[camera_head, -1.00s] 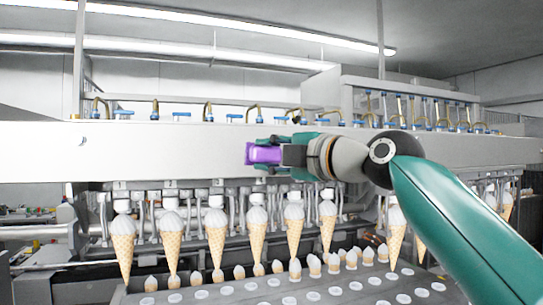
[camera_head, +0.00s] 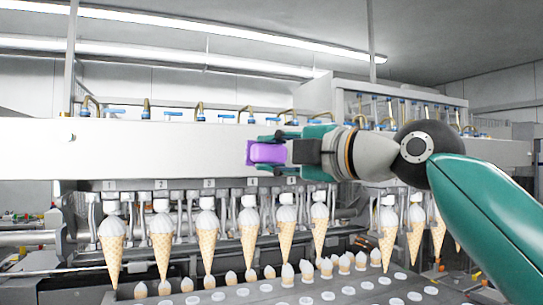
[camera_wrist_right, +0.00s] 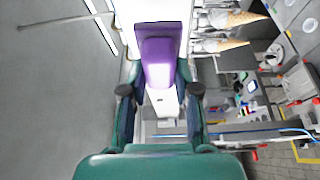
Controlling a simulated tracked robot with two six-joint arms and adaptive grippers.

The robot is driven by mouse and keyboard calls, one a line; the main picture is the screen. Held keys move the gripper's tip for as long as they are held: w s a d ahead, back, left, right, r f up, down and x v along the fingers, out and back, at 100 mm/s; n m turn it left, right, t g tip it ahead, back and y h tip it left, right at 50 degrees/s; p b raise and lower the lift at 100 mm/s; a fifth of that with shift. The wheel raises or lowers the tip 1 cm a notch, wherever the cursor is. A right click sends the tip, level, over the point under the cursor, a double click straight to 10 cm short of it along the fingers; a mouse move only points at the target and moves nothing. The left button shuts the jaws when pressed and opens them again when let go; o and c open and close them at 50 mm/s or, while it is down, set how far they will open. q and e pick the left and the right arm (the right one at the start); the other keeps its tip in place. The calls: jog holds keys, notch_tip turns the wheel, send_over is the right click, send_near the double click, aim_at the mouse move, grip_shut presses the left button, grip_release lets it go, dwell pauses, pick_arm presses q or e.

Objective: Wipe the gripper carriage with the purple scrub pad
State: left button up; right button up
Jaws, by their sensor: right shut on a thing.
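The purple scrub pad (camera_head: 268,152) is held at the tips of my right gripper (camera_head: 283,151). It also shows in the right wrist view (camera_wrist_right: 159,52), between the two fingers of the gripper (camera_wrist_right: 160,92). The gripper is shut on it. The gripper carriage is the long white beam (camera_head: 150,152) across the head view, with numbered cone grippers below it. The pad is in front of the beam's face, near the middle; I cannot tell whether it touches. My arm hides part of the beam to the right. My left gripper is not in view.
Several ice cream cones (camera_head: 250,238) hang in a row below the beam. A tray (camera_head: 235,296) with round holes and cone tops lies beneath them. Blue and brass valves (camera_head: 146,108) stand along the beam's top. A boxy housing (camera_head: 320,95) stands behind at the right.

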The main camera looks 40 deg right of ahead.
jog(key=shift+s+a, duration=0.2)
jog(key=shift+s, duration=0.55)
jog(key=shift+s+a, duration=0.15)
jog(key=shift+s, duration=0.6)
jog(key=shift+w, duration=0.15)
jog(key=shift+w+d+p, duration=0.25)
jog(key=shift+w+d, duration=0.05)
jog(key=shift+w, duration=0.8)
jog(key=shift+w+d+p, duration=0.3)
jog(key=shift+w, duration=0.75)
jog(key=shift+w+d+p, duration=0.25)
jog(key=shift+w+d, duration=0.05)
jog(key=shift+w, duration=0.8)
jog(key=shift+w+d+p, duration=0.2)
jog(key=shift+w+p, duration=0.15)
jog(key=shift+w, duration=0.6)
jog(key=shift+s+d, duration=0.3)
jog(key=shift+d, duration=0.65)
jog(key=shift+s+d, duration=0.25)
jog(key=shift+d, duration=0.7)
jog(key=shift+w+d, duration=0.1)
